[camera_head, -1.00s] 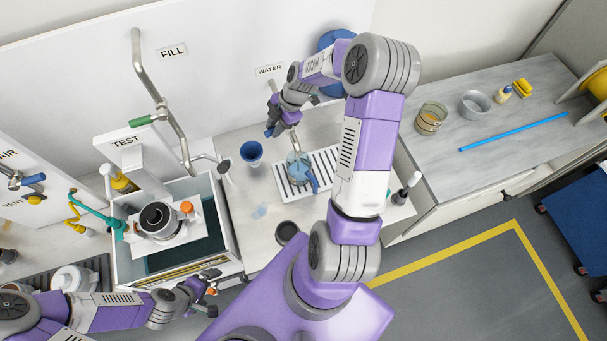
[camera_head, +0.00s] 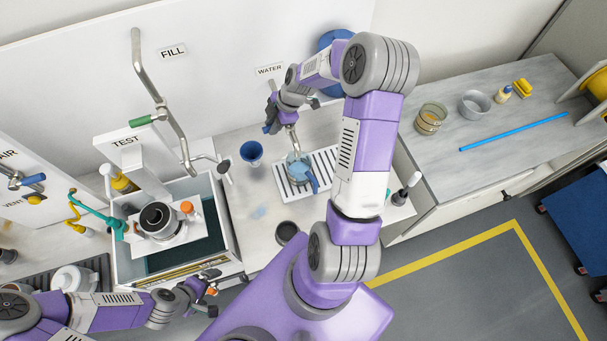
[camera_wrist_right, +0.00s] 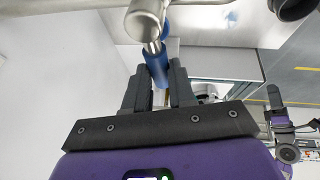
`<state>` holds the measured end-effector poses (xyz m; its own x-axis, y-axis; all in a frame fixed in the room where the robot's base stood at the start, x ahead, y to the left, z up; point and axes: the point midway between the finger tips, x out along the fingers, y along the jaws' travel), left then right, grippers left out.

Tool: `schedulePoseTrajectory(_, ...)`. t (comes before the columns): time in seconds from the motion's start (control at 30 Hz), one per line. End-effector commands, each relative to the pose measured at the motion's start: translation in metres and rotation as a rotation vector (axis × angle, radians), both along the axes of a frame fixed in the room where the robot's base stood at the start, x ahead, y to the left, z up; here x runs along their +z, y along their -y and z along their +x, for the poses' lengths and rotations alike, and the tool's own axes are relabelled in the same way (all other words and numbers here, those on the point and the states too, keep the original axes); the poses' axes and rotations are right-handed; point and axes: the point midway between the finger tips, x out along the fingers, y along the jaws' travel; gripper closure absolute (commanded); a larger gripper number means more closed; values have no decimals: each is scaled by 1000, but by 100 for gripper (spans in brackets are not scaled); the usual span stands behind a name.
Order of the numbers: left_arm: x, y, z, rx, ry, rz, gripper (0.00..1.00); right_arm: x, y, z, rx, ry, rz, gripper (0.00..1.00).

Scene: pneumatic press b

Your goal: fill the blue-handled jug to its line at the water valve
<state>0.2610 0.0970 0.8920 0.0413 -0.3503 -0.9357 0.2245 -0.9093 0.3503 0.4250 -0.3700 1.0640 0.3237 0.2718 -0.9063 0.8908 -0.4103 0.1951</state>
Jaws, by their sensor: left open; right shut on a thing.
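The blue-handled jug (camera_head: 297,166) is clear and stands on the slatted drip grate (camera_head: 325,160) under the water spout (camera_head: 293,140), its blue handle towards the front right. Its inside looks pale blue; its line and the water level are too small to read. My right gripper (camera_head: 269,128) is at the water valve, behind and left of the jug. In the right wrist view it is shut on the valve's blue handle (camera_wrist_right: 155,66), beside the metal valve body (camera_wrist_right: 145,22).
The open test tank (camera_head: 232,240) is further left. A glass jar (camera_head: 431,118) and a metal bowl (camera_head: 474,103) stand on the right counter. My right arm crosses above the grate's right side.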

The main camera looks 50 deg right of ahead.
Motion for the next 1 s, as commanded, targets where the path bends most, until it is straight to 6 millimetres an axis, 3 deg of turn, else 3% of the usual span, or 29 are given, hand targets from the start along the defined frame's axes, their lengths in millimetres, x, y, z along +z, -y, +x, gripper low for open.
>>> schedulePoseTrajectory(0.07, 0, 0, 0, 0, 0, 0, 0, 0, 1, 2, -51, 0, -1, 100)
schedulePoseTrajectory(0.1, 0, 0, 0, 0, 0, 0, 0, -1, 1, 2, -58, -2, 0, 73)
schedulePoseTrajectory(0.3, 0, 0, 0, 0, 0, 0, 0, 0, 1, 2, -54, -1, 0, 46)
schedulePoseTrajectory(0.6, -1, 0, 0, 0, 0, 0, 0, 0, 0, 3, -52, 0, 0, 46)
schedulePoseTrajectory(1.0, -7, 0, 0, 0, 0, 0, 0, -1, -22, 12, -50, 1, -1, 46)
